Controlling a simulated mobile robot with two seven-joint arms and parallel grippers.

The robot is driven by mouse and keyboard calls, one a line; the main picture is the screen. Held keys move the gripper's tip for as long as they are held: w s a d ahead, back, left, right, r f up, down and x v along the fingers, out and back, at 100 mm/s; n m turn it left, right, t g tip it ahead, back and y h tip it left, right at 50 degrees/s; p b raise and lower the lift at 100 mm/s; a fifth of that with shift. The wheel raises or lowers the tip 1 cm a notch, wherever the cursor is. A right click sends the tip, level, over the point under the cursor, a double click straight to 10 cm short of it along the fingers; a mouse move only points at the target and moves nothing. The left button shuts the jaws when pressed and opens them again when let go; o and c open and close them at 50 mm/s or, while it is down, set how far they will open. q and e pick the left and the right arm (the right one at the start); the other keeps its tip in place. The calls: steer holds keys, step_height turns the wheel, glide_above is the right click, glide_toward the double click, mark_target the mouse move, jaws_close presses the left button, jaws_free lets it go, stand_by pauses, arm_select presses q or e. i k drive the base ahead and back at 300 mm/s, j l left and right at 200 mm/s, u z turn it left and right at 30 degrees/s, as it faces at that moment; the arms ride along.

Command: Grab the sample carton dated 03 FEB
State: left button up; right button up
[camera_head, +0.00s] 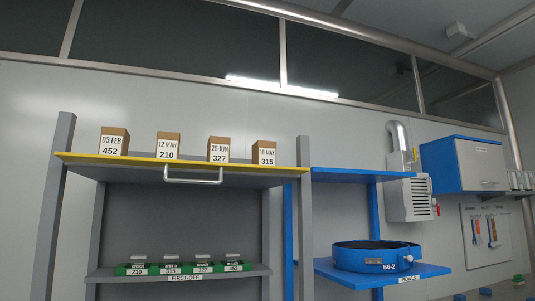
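The sample carton dated 03 FEB (114,142) is a brown box with a white label reading "03 FEB 452". It stands upright at the left end of a high yellow-edged shelf (135,160). To its right on the same shelf stand similar cartons marked 12 MAR 210 (168,147), 25 JUN 327 (219,150) and 18 MAY 315 (264,153). Neither of my grippers shows in the head view.
A bar handle (193,180) projects from the shelf's front. A lower shelf (110,274) labelled FIRST-OFF holds several green-based items (170,267). At right, a blue rack (340,267) carries a round blue container (377,256) marked B6-2. A blue-and-grey cabinet (468,165) hangs on the wall.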

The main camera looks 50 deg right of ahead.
mark_target(115, 142)
steer(key=i+j+z, duration=0.25)
steer(key=i+j, duration=0.25)
steer(key=j, duration=0.15)
steer(key=i+j+z, duration=0.25)
steer(key=i+j, duration=0.2)
steer(key=j, duration=0.3)
steer(key=i+j+z, duration=0.15)
steer(key=j, duration=0.2)
steer(key=i, duration=0.05)
